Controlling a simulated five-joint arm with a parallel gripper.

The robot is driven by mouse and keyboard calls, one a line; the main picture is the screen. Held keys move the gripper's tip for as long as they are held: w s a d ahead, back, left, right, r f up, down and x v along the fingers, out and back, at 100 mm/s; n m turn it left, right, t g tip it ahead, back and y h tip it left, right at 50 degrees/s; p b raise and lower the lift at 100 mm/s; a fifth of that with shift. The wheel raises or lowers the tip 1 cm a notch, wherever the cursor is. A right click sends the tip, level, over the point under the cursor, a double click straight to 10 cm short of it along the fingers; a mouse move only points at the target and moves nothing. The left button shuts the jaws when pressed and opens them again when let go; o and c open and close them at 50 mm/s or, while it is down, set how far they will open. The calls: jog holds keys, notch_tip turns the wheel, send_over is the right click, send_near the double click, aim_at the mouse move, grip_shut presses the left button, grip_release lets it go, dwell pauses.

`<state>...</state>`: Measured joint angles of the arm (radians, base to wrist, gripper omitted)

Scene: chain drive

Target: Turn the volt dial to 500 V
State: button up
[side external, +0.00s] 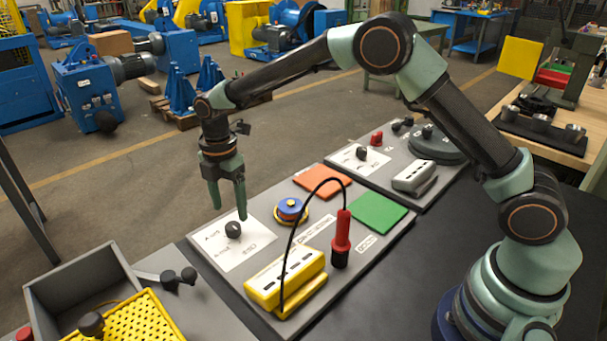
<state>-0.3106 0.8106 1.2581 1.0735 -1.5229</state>
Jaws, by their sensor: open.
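A black round knob (233,230) sits on a white label plate (251,249) at the near left of the grey panel (222,281). Its print is too small to read, so I cannot tell the 500 V mark or where the knob points. A second dark knob (362,154) sits on another white plate farther back; I cannot tell from the print which is the volt dial. My gripper (228,208) points down with its fingers apart, just above the near knob. It holds nothing. I cannot tell whether a fingertip touches the knob.
A yellow block (286,280) and an upright red-and-black probe (342,236) with an arching black cable stand right of the near knob. A blue-and-yellow spool (290,209), an orange pad (322,182) and a green pad (378,213) lie behind. A grey bin (72,274) stands at left.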

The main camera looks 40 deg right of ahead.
aim_at(233, 225)
jog(key=shift+f, duration=2.8)
grip_shut()
